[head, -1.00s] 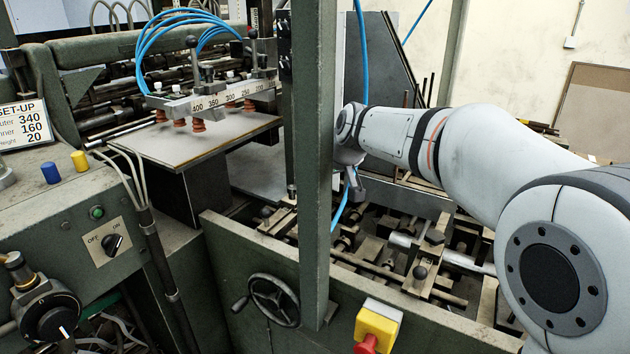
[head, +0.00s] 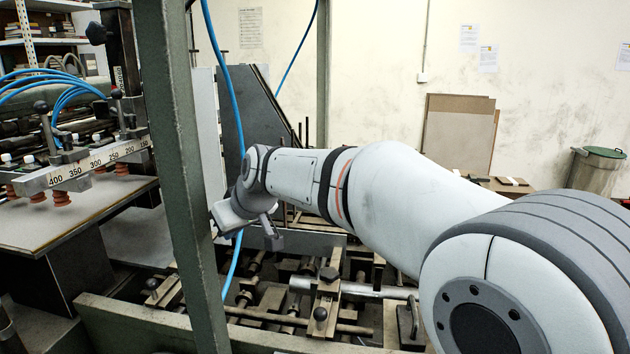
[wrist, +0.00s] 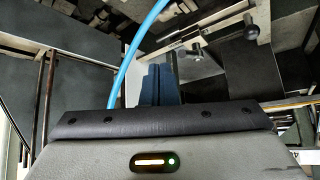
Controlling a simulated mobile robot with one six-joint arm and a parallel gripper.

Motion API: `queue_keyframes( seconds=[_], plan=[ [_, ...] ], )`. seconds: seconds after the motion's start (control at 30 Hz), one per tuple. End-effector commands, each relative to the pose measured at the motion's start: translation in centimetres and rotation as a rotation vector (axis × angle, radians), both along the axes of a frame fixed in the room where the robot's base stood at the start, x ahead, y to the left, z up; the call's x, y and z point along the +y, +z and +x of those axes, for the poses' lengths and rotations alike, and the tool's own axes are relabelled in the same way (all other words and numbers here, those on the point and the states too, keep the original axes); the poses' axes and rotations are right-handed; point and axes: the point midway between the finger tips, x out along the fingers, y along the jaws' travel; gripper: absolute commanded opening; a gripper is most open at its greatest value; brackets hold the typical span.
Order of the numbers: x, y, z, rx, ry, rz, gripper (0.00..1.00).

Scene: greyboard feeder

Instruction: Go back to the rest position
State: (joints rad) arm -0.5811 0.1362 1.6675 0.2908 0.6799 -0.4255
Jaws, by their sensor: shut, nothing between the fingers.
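In the head view my arm reaches in from the right, over the machine bed, with its wrist beside the green upright post. My gripper (wrist: 160,85) shows in the wrist view as two dark blue fingers close together, shut with nothing between them. In the head view the post hides part of the wrist end, and the fingertips are not clear there. A blue hose (wrist: 140,50) runs close to the left of the fingers in the wrist view.
The green post (head: 180,150) stands just left of my wrist. The suction-cup bar (head: 90,165) hangs over the feed board (head: 60,220) at left. Rods and clamps (head: 325,295) fill the bed below. Brown boards (head: 458,135) lean on the back wall; a bin (head: 597,170) stands far right.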

Motion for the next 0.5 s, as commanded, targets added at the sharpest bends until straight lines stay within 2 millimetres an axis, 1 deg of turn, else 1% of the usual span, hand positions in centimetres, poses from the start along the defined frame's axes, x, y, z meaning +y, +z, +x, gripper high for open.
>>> queue_keyframes(
  seconds=[0.03, 0.07, 0.1, 0.17, 0.2, 0.27, 0.3, 0.37, 0.4, 0.47, 0.5],
  plan=[
    [-3.7, 0.0, -0.4, 0.022, -0.059, -0.017, 0.00],
    [-5.8, -0.3, -0.9, 0.042, -0.095, -0.030, 0.00],
    [-8.8, -0.8, -1.6, 0.069, -0.147, -0.047, 0.00],
    [-13.2, -1.7, -3.2, 0.113, -0.228, -0.072, 0.00],
    [-15.9, -2.4, -4.4, 0.142, -0.282, -0.088, 0.00],
    [-19.9, -3.5, -6.5, 0.186, -0.367, -0.111, 0.00],
    [-22.4, -4.3, -8.2, 0.216, -0.423, -0.126, 0.00],
    [-25.8, -5.6, -10.8, 0.261, -0.507, -0.146, 0.00],
    [-27.7, -6.4, -12.6, 0.288, -0.559, -0.159, 0.00],
    [-30.2, -7.7, -15.2, 0.329, -0.633, -0.175, 0.00],
    [-31.6, -8.5, -16.8, 0.352, -0.676, -0.186, 0.00]
  ],
)
